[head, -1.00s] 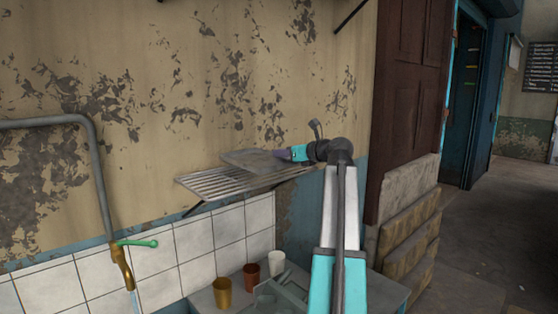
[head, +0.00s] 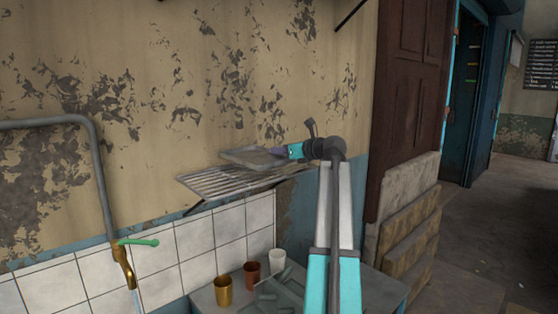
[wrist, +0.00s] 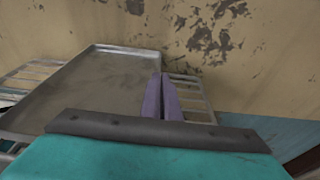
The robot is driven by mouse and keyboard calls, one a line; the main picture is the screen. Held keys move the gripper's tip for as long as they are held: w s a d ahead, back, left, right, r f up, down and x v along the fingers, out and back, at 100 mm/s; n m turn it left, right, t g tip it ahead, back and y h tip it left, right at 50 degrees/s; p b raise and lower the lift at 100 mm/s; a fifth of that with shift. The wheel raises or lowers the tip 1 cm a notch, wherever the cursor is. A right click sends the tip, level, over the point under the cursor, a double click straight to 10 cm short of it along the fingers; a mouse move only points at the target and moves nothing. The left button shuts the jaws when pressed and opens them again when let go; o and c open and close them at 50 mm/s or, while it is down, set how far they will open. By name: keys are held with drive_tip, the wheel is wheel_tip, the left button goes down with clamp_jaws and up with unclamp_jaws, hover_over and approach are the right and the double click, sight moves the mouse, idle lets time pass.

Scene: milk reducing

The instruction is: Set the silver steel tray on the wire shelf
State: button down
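The silver steel tray (head: 252,158) is over the right part of the wire shelf (head: 215,184), roughly level. In the wrist view the tray (wrist: 95,85) is empty and extends left and forward from my fingers. My gripper (head: 281,153) comes in from the right. Its two purple fingers (wrist: 162,92) are closed together at the tray's right rim and appear to pinch it. Shelf bars (wrist: 188,95) show to the right of the tray and also at its left. Whether the tray's underside touches the bars cannot be told.
The peeling wall (head: 150,90) stands right behind the shelf. Below are a brass cup (head: 223,292), a brown cup (head: 252,273) and a white cup (head: 277,261) on a counter. A tap (head: 124,262) is at left. A dark wooden shutter (head: 405,90) is at right.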

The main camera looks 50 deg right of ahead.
sight(279, 159)
drive_tip(key=shift+s+a+f+p, duration=0.1)
drive_tip(key=shift+f+p, duration=0.3)
drive_tip(key=shift+f, duration=1.2)
drive_tip(key=c, duration=2)
unclamp_jaws()
drive_tip(key=shift+f, duration=0.1)
drive_tip(key=b+v, duration=0.2)
drive_tip(key=v, duration=1)
drive_tip(key=shift+s, duration=0.1)
